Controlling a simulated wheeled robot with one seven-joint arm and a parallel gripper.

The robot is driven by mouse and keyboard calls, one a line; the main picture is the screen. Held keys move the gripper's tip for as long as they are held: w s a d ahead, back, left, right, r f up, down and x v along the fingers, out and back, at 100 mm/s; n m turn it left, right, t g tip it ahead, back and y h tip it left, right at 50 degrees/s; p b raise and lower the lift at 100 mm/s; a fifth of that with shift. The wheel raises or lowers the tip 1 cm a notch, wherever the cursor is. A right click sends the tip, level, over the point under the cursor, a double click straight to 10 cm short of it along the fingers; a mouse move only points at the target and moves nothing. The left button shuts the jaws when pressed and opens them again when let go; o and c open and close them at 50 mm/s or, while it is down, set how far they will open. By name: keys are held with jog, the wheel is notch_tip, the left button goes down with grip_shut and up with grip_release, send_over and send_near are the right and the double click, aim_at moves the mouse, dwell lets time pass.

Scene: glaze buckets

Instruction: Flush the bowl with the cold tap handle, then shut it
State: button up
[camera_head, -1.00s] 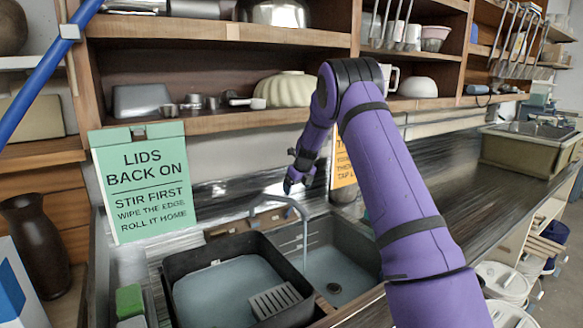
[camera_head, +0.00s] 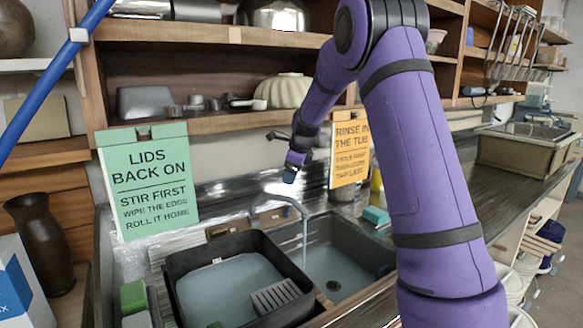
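A curved metal spout (camera_head: 288,199) stands at the back of the sink, and a thin stream of water (camera_head: 304,240) falls from it. The stream drops into the right sink bowl (camera_head: 345,240), whose dark drain shows at the bottom. My gripper (camera_head: 289,174) hangs above and behind the spout, pointing down, apart from the bowl. It is small and seen from behind the arm, so its fingers cannot be read. I cannot make out the cold tap handle; the area behind the spout is small and blurred.
A dark tub (camera_head: 235,275) of cloudy water with a grey grate fills the left sink. A green sign (camera_head: 150,180) and an orange sign (camera_head: 350,148) stand behind. A shelf (camera_head: 210,124) with a ribbed bowl (camera_head: 282,91) overhangs the sink. A teal sponge (camera_head: 375,215) lies right of the bowl.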

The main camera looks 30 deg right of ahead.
jog(key=shift+s+a+r+n, duration=0.35)
jog(key=shift+s+r, duration=0.15)
jog(key=shift+r, duration=0.05)
jog(key=shift+s+a+r+n, duration=0.35)
jog(key=shift+s+r, duration=0.1)
jog(key=shift+r, duration=0.1)
jog(key=shift+c, duration=0.4)
